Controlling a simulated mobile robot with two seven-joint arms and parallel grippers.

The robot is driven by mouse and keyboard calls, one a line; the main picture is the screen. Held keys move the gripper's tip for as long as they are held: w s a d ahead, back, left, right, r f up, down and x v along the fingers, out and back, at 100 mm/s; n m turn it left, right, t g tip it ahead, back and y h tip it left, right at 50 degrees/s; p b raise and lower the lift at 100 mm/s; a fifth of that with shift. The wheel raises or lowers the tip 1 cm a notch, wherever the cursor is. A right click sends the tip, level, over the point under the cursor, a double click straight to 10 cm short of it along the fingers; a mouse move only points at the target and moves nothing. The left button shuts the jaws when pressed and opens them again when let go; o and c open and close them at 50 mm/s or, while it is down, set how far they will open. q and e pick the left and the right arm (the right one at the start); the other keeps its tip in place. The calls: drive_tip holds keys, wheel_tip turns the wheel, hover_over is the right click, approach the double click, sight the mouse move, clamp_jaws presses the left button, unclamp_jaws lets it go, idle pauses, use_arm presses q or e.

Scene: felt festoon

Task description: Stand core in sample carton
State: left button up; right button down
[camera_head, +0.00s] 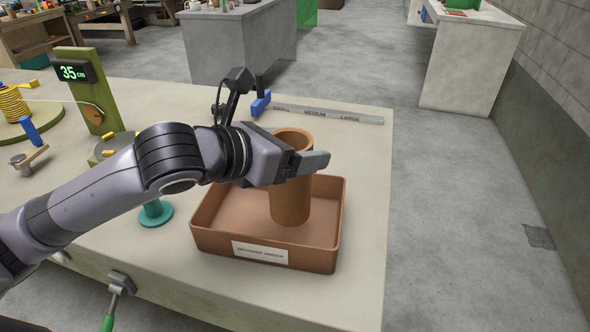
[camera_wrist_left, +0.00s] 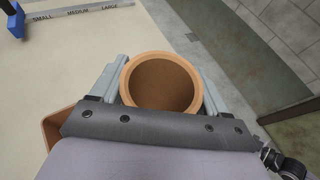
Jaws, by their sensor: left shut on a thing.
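The core (camera_head: 291,195) is a brown hollow tube, upright inside the sample carton (camera_head: 213,226), a brown open-topped tray with a white label on its front wall. My left gripper (camera_head: 304,160) is shut on the core near its upper end. In the left wrist view the core's round open rim (camera_wrist_left: 161,62) sits between the two grey fingers of the gripper (camera_wrist_left: 162,84). Whether the core's lower end touches the carton floor is hard to tell. My right gripper is not in view.
A ruler marked SMALL, MEDIUM, LARGE (camera_head: 330,114) with a blue slide (camera_head: 261,103) lies behind the carton. A teal spool (camera_head: 154,213) stands left of it. A post with a 35 cm display (camera_head: 73,72) is at far left. The table's right edge is close to the carton.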

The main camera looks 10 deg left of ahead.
use_arm(q)
drive_tip(key=shift+f+b, duration=0.35)
drive_tip(key=shift+f, duration=1.6)
drive_tip(key=o, duration=1.4)
drive_tip(key=p+v, duration=1)
drive_tip(key=v, duration=0.2)
